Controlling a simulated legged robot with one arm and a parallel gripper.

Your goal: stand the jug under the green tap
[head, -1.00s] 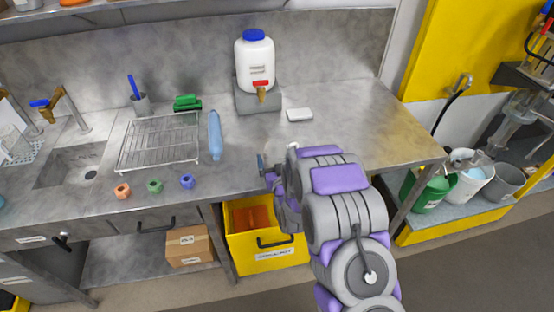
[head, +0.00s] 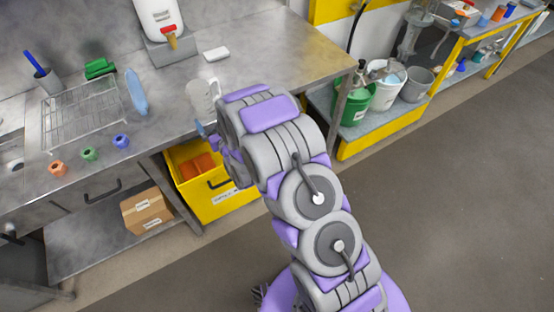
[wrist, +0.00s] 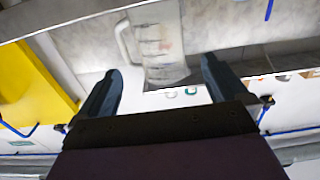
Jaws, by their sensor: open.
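The jug (head: 203,98) is clear with a handle and stands on the grey bench near its front edge in the head view, partly hidden by my arm. In the wrist view the jug (wrist: 162,48) appears just beyond the gap between the fingertips, with its handle to the left and marks on its side. My gripper (wrist: 160,78) is open and empty. In the head view only a bit of my gripper (head: 206,131) shows at the bench edge, below the jug. I see no green tap; the white container (head: 160,15) has a red tap (head: 171,37).
A white block (head: 216,54) lies behind the jug. A blue bottle (head: 136,92), wire rack (head: 85,115) and several coloured nuts (head: 90,154) are to the left. A yellow bin (head: 210,185) is under the bench. Buckets (head: 387,90) stand right; floor there is clear.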

